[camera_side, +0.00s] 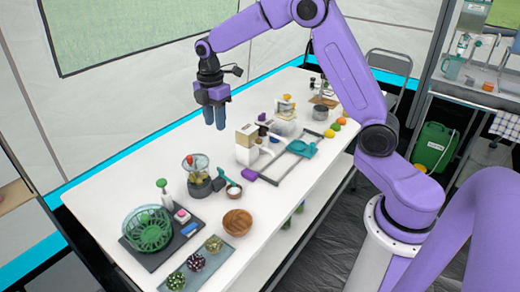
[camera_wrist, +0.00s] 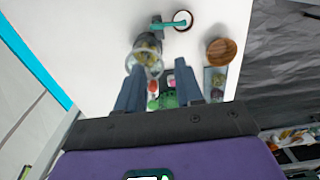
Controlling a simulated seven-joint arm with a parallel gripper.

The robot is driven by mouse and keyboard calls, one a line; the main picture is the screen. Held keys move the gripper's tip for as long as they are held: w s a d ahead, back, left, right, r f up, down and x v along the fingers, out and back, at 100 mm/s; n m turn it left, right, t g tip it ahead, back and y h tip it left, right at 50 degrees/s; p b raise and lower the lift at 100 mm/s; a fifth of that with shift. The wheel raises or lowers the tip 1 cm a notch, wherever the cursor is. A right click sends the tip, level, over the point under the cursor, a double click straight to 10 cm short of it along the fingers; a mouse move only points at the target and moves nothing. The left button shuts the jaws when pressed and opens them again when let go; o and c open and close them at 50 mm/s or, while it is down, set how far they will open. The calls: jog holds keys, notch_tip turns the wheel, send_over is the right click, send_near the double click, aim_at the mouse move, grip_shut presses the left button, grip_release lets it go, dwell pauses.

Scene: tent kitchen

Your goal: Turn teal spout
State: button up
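A teal spout-like piece (camera_wrist: 170,24) shows in the wrist view near the top, with a dark end at its left. Its right end reaches over a small white bowl (camera_wrist: 187,15). In the side view the teal piece (camera_side: 223,176) stands by the white bowl (camera_side: 234,190), mid-table beside the blender-like jar. A second teal item (camera_side: 301,148) lies on a grey frame further right; I cannot tell its exact form. My gripper (camera_side: 214,124) hangs high above the table, pointing down, apart from everything. In the wrist view my gripper (camera_wrist: 161,68) has its fingers spread, with nothing held.
A glass jar (camera_side: 196,168) with food stands left of the teal piece. A wooden bowl (camera_side: 238,222) sits in front. A green basket (camera_side: 147,229) and a tray with several plants (camera_side: 215,244) are near the front left. White table shows bare behind the jar.

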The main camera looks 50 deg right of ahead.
jog(key=s+a+r+m, duration=0.1)
jog(key=s+a, duration=0.3)
jog(key=s, duration=0.7)
jog(key=s+a+r+m, duration=0.2)
jog(key=s+a, duration=0.2)
jog(key=s, duration=0.7)
jog(key=shift+a+r, duration=0.2)
jog(key=shift+r, duration=0.2)
jog(key=s+d+m, duration=0.1)
jog(key=s+d, duration=0.1)
jog(key=s, duration=0.5)
jog(key=s+d+f+m, duration=0.1)
jog(key=s+d, duration=0.1)
jog(key=s, duration=0.5)
jog(key=shift+s+d+f, duration=0.2)
jog(key=shift+s+f, duration=0.05)
jog(key=shift+s, duration=0.05)
